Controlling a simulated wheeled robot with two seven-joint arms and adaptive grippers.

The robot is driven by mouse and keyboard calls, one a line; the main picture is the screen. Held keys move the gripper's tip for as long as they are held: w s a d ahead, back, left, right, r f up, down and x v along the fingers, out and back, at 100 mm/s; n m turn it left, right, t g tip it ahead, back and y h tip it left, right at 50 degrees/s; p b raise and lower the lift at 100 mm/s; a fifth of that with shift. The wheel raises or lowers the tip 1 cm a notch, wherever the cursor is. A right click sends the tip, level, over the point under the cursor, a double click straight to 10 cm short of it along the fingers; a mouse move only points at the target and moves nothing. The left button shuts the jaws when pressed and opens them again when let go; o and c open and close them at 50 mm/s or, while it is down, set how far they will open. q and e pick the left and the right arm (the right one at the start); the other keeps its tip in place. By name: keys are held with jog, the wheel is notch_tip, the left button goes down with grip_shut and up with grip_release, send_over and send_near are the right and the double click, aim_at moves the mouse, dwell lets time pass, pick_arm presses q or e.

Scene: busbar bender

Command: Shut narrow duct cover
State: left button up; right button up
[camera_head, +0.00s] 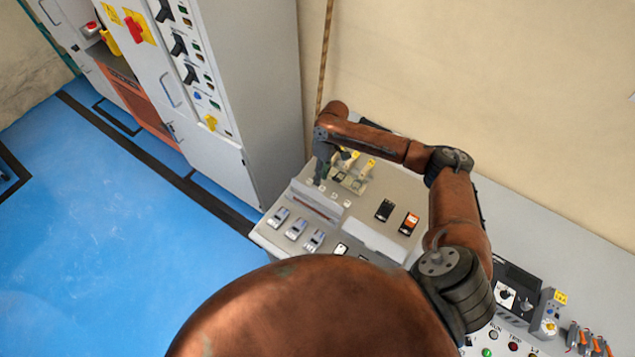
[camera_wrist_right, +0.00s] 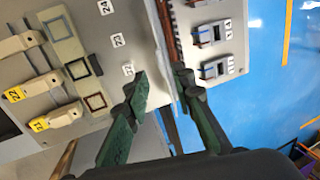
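The narrow duct (camera_head: 316,206) is a long grey strip with a brown inside on the bench panel. A pale flap, which looks like its cover (camera_head: 318,193), stands up along it; I cannot tell its exact angle. In the right wrist view the brown slot (camera_wrist_right: 169,22) and the pale cover (camera_wrist_right: 158,50) run toward the fingers. My right gripper (camera_head: 318,182) is at the duct's far left end. Its dark green fingers (camera_wrist_right: 163,87) are apart, one on each side of the end of the cover; contact is unclear. My left gripper is out of view.
Grey switches (camera_head: 297,228) line the near side of the duct, and yellow-tagged parts (camera_head: 352,168) stand on the far side. A wider pale bar (camera_head: 372,241) lies to the right. A tall grey cabinet (camera_head: 262,80) stands left, beside open blue floor (camera_head: 120,220).

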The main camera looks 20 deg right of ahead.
aim_at(318, 190)
jog(key=x, duration=0.4)
jog(key=shift+a, duration=0.1)
jog(key=shift+a+f, duration=0.1)
jog(key=shift+f, duration=0.55)
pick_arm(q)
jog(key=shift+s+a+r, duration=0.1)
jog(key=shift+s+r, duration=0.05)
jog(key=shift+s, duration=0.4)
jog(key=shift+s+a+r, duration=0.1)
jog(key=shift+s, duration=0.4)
pick_arm(e)
grip_shut()
